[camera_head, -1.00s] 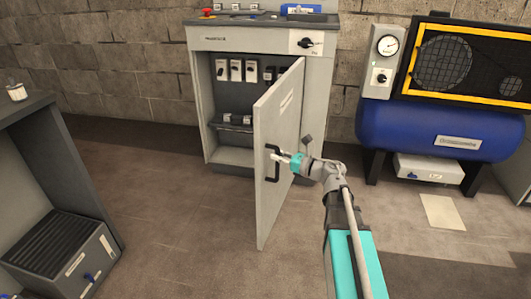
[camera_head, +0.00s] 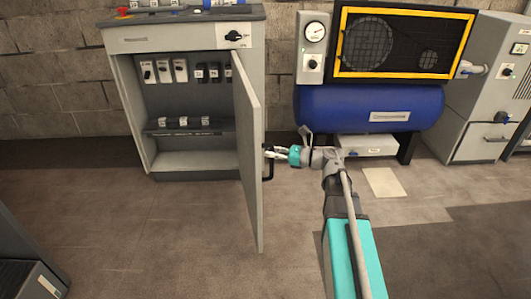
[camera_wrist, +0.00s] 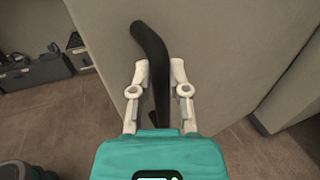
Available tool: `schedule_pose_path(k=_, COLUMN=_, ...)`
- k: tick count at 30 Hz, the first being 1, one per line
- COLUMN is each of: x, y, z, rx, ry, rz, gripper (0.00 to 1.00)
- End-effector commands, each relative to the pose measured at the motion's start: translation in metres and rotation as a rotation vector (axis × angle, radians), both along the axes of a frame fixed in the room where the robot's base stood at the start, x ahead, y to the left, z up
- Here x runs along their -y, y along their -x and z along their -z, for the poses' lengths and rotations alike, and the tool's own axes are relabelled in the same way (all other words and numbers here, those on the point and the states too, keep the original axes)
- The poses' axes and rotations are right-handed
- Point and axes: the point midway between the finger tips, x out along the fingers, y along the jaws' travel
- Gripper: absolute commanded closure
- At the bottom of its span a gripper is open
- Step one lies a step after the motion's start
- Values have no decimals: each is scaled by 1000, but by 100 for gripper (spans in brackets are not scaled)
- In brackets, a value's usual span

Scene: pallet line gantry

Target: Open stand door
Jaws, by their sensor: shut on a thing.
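The stand (camera_head: 190,165) is a grey cabinet against the wall at the upper left in the head view. Its door (camera_head: 248,150) stands wide open, swung out toward me and seen nearly edge-on. Shelves and rows of switches show inside. The black door handle (camera_head: 268,172) is on the door's outer face; it also shows in the wrist view (camera_wrist: 152,45). My gripper (camera_head: 272,154) is at the handle, right of the door. In the wrist view its white fingers (camera_wrist: 160,80) sit on both sides of the handle, shut on it.
A blue compressor tank (camera_head: 350,108) with a yellow-framed grille stands right of the stand. A grey machine cabinet (camera_head: 485,90) is farther right. A dark bench edge (camera_head: 25,255) shows at the lower left. The floor (camera_head: 150,235) before the stand is clear.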

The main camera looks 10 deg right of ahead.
Motion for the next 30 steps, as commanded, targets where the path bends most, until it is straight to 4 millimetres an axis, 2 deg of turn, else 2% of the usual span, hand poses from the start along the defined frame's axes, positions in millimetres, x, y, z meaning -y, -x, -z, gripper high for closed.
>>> schedule_pose_path(k=1, x=1, y=-9, z=-2, rx=1, ry=-7, rz=12, gripper=100)
schedule_pose_path(k=11, x=-6, y=-9, z=-2, rx=1, ry=-8, rz=1, gripper=100)
schedule_pose_path(k=12, x=-6, y=-9, z=-2, rx=1, ry=-8, rz=1, gripper=77)
schedule_pose_path(k=18, x=-7, y=-7, z=-2, rx=1, ry=-5, rz=-2, gripper=43)
schedule_pose_path(k=30, x=-7, y=-3, z=-1, rx=1, ry=-3, rz=-4, gripper=43)
